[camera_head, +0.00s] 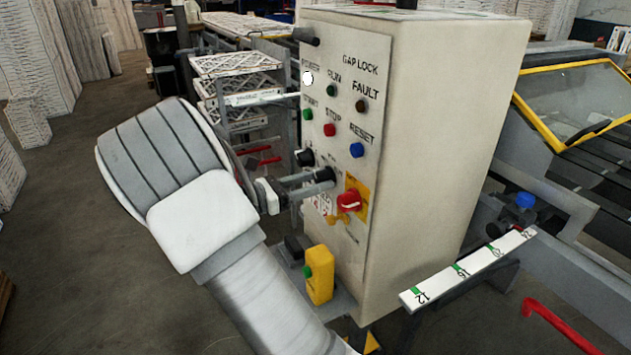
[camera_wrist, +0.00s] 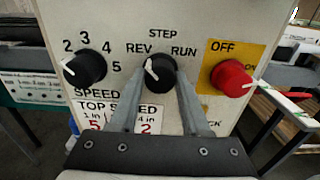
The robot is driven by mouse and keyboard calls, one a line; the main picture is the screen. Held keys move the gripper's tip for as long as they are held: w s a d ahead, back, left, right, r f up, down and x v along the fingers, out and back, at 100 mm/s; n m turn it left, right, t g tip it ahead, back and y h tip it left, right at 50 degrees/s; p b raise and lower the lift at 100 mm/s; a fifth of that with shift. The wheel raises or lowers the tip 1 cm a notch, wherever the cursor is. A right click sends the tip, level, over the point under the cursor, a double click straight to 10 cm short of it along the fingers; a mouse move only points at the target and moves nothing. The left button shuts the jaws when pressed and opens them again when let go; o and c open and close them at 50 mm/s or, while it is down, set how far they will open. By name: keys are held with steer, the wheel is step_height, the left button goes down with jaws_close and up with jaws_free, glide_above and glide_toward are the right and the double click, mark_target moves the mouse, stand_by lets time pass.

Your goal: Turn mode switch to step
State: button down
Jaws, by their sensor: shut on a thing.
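The mode switch (camera_wrist: 161,72) is a black round knob with a white pointer on the control panel. Its labels read REV, STEP and RUN, and the pointer leans up and left, toward REV. In the wrist view my gripper (camera_wrist: 160,80) has its two grey fingers on either side of the knob, closed on it. In the head view my gripper (camera_head: 318,183) reaches the panel from the left, and the fingers partly hide the mode switch (camera_head: 326,174).
A black speed knob (camera_wrist: 85,68) sits left of the mode switch. A red OFF/ON switch (camera_wrist: 231,78) on a yellow plate sits close on its right. Buttons, including a blue reset button (camera_head: 356,150), are above. A yellow box with a green button (camera_head: 319,274) stands below.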

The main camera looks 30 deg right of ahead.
steer(key=m, duration=0.4)
steer(key=shift+m, duration=0.3)
steer(key=shift+m+b, duration=0.55)
steer(key=shift+m, duration=1.35)
steer(key=shift+c, duration=1.8)
jaws_free()
steer(key=a+p, duration=0.2)
steer(key=a, duration=1.5)
steer(key=shift+s+a, duration=0.25)
